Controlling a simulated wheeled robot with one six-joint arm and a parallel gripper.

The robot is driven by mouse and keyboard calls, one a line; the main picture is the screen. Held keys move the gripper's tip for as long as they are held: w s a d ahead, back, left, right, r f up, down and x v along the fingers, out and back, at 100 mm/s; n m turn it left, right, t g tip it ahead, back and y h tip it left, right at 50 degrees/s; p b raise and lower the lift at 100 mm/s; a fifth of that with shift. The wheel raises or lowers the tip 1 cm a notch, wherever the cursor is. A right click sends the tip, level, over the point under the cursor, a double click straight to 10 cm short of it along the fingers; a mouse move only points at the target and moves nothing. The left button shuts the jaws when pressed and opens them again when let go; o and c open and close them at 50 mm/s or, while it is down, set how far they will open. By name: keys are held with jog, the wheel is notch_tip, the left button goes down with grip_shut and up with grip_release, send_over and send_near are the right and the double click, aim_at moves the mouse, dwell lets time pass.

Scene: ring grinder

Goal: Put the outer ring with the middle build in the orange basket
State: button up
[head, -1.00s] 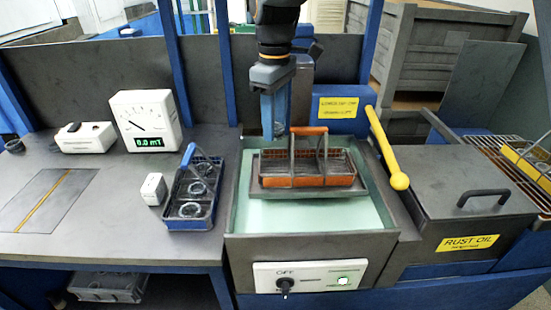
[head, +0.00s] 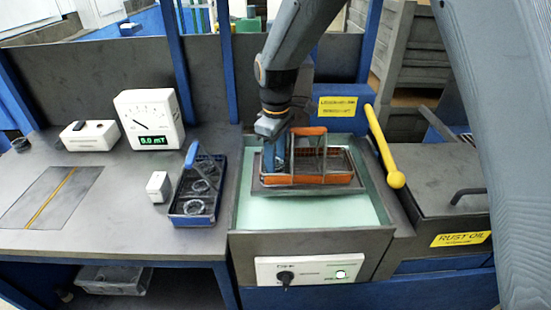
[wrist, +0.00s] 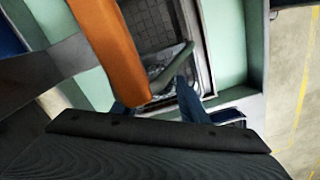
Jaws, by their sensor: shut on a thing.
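The orange basket (head: 322,179) stands on a grey tray in the teal-lined tank. It has a tall handle. My gripper (head: 274,165) reaches down with its blue fingers at the basket's left end, with the tips partly hidden by the rim. In the wrist view, the orange bar of the basket (wrist: 112,45) crosses close to the camera. My gripper (wrist: 158,88) is shut on a shiny ring (wrist: 160,72) there, mostly hidden by the bar and fingers. Its build cannot be told. The blue basket (head: 181,219) holds rings (head: 193,207) on the bench.
A white meter (head: 148,118) reading 0.0 mT and a small white block (head: 158,186) stand on the bench at left. The tank (head: 375,205) has raised walls. A yellow lever (head: 385,150) and the rust oil box (head: 430,190) are at its right.

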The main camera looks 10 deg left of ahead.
jog(key=shift+f, duration=0.1)
jog(key=o, duration=0.8)
jog(key=shift+o, duration=0.2)
notch_tip(320, 180, up, 12)
jog(key=b, duration=0.3)
